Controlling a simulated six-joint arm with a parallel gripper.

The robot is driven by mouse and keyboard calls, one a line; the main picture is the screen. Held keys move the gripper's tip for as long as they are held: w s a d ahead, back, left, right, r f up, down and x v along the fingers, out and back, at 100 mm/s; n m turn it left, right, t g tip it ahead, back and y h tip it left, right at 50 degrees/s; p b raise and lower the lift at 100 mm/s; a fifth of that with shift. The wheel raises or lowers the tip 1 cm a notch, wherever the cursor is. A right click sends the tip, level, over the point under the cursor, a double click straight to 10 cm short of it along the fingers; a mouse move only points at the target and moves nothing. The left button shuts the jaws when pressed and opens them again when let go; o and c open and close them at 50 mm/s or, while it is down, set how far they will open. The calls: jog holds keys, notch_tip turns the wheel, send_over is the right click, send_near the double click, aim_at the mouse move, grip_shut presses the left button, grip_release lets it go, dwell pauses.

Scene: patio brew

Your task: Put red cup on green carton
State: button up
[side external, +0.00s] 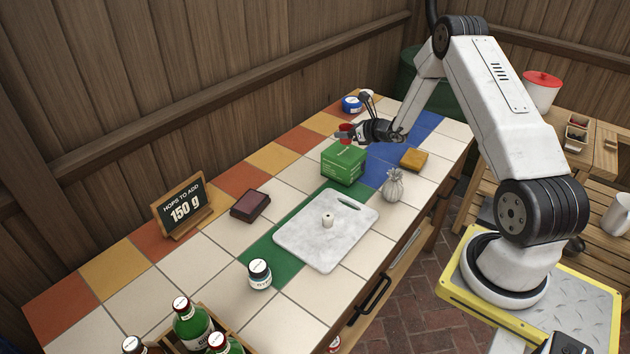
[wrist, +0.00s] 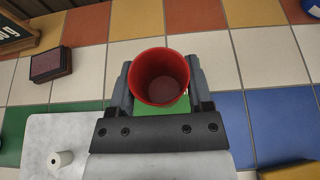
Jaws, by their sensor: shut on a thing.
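The red cup (wrist: 160,77) is held upright between the fingers of my gripper (wrist: 160,92) in the wrist view, and I see down into its empty inside. In the side view the cup (side external: 346,130) shows at the tips of my gripper (side external: 350,134), just above the green carton (side external: 344,163). The carton stands on the tiled counter. In the wrist view only a bit of green shows below the cup, with most of the carton hidden by the cup and gripper. I cannot tell whether the cup touches the carton's top.
A marble board (side external: 325,232) with a small white cylinder (side external: 328,220) lies in front of the carton. A grey sack (side external: 393,185) and yellow block (side external: 414,159) stand to the right. A dark red box (side external: 250,205) lies left.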

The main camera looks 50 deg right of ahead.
aim_at(348, 140)
jog(key=shift+w+d+f, duration=0.1)
jog(key=shift+w+f, duration=0.1)
jog(key=shift+f, duration=1.65)
jog(key=shift+f, duration=0.1)
jog(key=o, duration=1.2)
jog(key=shift+s+r, duration=0.3)
jog(key=shift+s, duration=0.15)
jog(key=v, duration=1.1)
